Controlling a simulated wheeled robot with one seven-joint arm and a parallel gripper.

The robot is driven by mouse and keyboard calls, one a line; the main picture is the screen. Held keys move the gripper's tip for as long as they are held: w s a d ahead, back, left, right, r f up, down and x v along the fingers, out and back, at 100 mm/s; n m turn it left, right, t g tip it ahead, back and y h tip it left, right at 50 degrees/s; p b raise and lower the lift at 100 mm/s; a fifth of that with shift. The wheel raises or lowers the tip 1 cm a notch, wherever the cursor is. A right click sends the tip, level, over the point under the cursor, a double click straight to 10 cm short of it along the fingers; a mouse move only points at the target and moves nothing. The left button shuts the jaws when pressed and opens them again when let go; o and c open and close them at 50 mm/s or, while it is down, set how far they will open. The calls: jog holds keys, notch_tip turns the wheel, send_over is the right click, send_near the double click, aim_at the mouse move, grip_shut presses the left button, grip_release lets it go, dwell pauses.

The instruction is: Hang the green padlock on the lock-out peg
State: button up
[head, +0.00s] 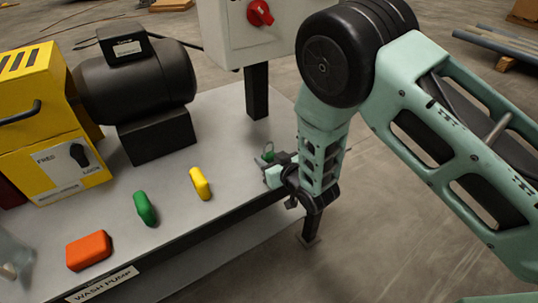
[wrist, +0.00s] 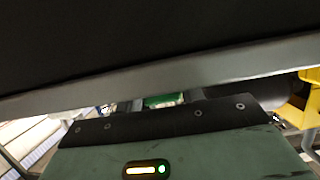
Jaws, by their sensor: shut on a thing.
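My gripper (head: 271,170) is shut on a green padlock (head: 268,151), held above the right end of the bench. A thin green loop, seemingly its shackle, stands up over the jaws; the rest is hidden by the jaws. In the wrist view, a green patch of the padlock (wrist: 164,100) shows between the fingers. A grey switch box (head: 232,38) on a black post stands behind the gripper, with a red rotary switch (head: 261,13) on its face. I cannot make out the lock-out peg in either view.
A yellow housing (head: 45,120) and a black motor (head: 137,85) stand at the back left. In the wrist view, a large dark surface (wrist: 130,40) fills the top.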

jog(key=shift+s+d+r+p, duration=0.55)
jog(key=shift+s+r+p, duration=0.2)
jog(key=shift+s+d+r+p, duration=0.55)
jog(key=shift+s+d+r, duration=0.1)
jog(key=shift+s, duration=0.25)
jog(key=shift+s+d+r+p, duration=0.5)
jog(key=shift+s+r, duration=0.1)
jog(key=shift+s, duration=0.25)
